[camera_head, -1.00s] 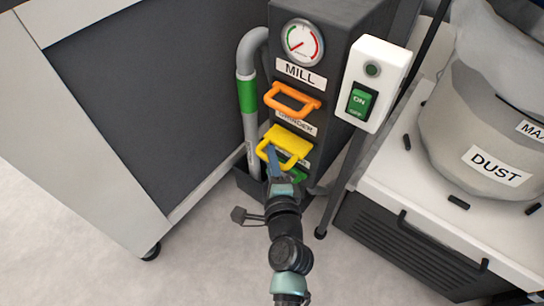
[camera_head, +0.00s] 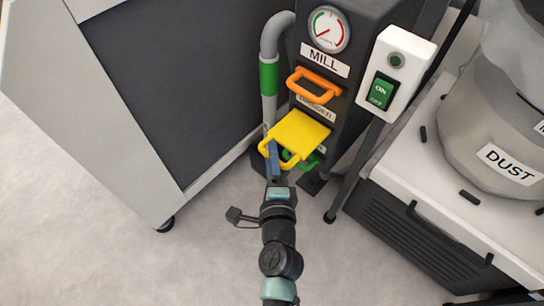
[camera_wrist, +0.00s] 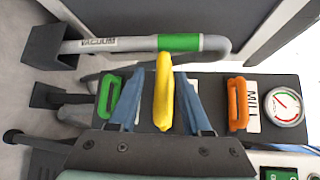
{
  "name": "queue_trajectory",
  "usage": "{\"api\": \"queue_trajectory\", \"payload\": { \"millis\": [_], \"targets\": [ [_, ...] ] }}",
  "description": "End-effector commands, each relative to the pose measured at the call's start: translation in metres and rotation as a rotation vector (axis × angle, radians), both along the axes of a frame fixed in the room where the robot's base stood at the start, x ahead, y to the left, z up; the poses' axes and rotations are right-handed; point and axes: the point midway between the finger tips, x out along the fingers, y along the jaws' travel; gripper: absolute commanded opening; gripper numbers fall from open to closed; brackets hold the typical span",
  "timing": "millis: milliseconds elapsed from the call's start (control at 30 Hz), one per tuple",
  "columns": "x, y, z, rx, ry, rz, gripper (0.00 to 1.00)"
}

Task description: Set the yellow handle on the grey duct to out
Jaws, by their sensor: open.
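The yellow handle (camera_head: 298,136) is on the dark grey duct (camera_head: 345,92), below the orange handle (camera_head: 315,86) and above the green handle (camera_head: 300,160). Its yellow plate stands well out from the duct's front. My gripper (camera_head: 273,150) is at the handle's outer end. In the wrist view, my gripper (camera_wrist: 163,112) has its two blue fingers apart, one on each side of the yellow handle (camera_wrist: 164,85). Whether the fingers touch it I cannot tell. The green handle (camera_wrist: 109,94) and the orange handle (camera_wrist: 237,104) lie outside the fingers.
A pressure gauge (camera_head: 329,29) and a MILL label (camera_head: 325,61) are at the duct's top. A white switch box (camera_head: 396,72) stands to the right. A grey pipe with a green band (camera_head: 268,76) runs on the left. A DUST bag (camera_head: 500,130) is at right.

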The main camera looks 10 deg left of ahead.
Motion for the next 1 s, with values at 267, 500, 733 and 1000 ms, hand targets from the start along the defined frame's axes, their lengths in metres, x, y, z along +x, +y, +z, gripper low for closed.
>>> {"api": "queue_trajectory", "payload": {
  "millis": [267, 500, 733, 1000],
  "targets": [
    [-0.012, -0.002, 0.001, 0.000, 0.000, -0.001, 0.48],
    [-0.054, -0.009, 0.008, 0.000, 0.002, -0.001, 0.48],
    [-0.096, -0.016, 0.013, -0.001, 0.003, 0.002, 0.48],
    [-0.122, -0.021, 0.018, 0.000, 0.001, 0.001, 0.48]
  ]
}}
